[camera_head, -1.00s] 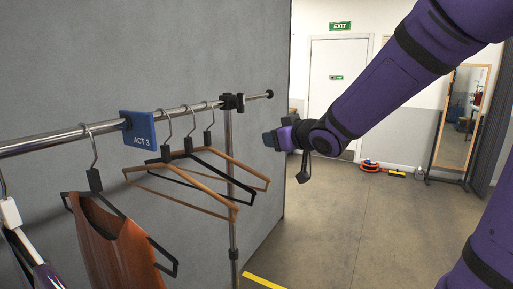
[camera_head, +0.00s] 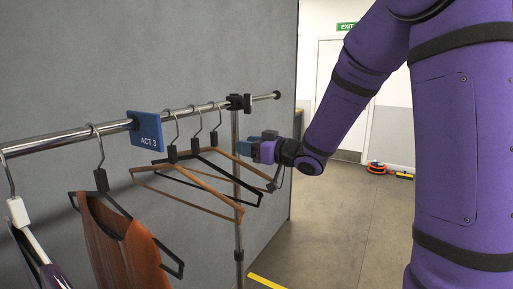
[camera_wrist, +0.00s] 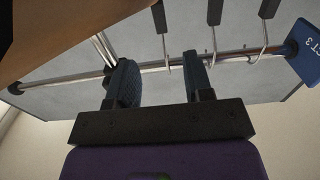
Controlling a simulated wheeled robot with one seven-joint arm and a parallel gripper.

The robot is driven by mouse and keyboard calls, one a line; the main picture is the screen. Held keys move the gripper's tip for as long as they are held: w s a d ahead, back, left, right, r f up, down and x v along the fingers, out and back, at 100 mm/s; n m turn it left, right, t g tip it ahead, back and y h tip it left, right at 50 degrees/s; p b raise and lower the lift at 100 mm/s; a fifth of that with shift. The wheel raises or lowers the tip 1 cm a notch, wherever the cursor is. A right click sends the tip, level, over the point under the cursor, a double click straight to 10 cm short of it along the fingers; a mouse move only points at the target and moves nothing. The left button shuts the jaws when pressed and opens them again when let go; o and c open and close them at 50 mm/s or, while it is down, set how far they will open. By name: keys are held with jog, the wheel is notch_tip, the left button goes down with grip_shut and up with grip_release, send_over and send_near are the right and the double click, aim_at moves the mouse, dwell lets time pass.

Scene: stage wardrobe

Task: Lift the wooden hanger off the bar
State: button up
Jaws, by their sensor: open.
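Two empty wooden hangers hang on the metal bar (camera_head: 70,142) in the head view. The nearer one (camera_head: 212,187) is just right of the blue sign; the farther one (camera_head: 262,174) is partly hidden by my gripper. A black hanger (camera_head: 228,172) hangs between them. My gripper (camera_head: 243,147) is open and empty at the far hanger's right side, below the bar. In the wrist view, my fingers (camera_wrist: 162,82) stand apart, and the farthest hook (camera_wrist: 165,48) shows beyond the gap between them. A blurred brown wooden piece (camera_wrist: 75,28) is close to the camera.
The blue ACT 3 sign (camera_head: 146,131) hangs on the bar. Left of it hang an orange-brown garment (camera_head: 125,245) on a black hanger and a white-topped hanger. The rack's upright post (camera_head: 238,225) stands by the far hangers. A grey partition is behind; open floor lies right.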

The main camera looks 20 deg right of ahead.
aim_at(216, 139)
jog(key=shift+x, duration=6)
grip_shut()
jog(key=shift+r, duration=0.1)
jog(key=shift+r, duration=1.6)
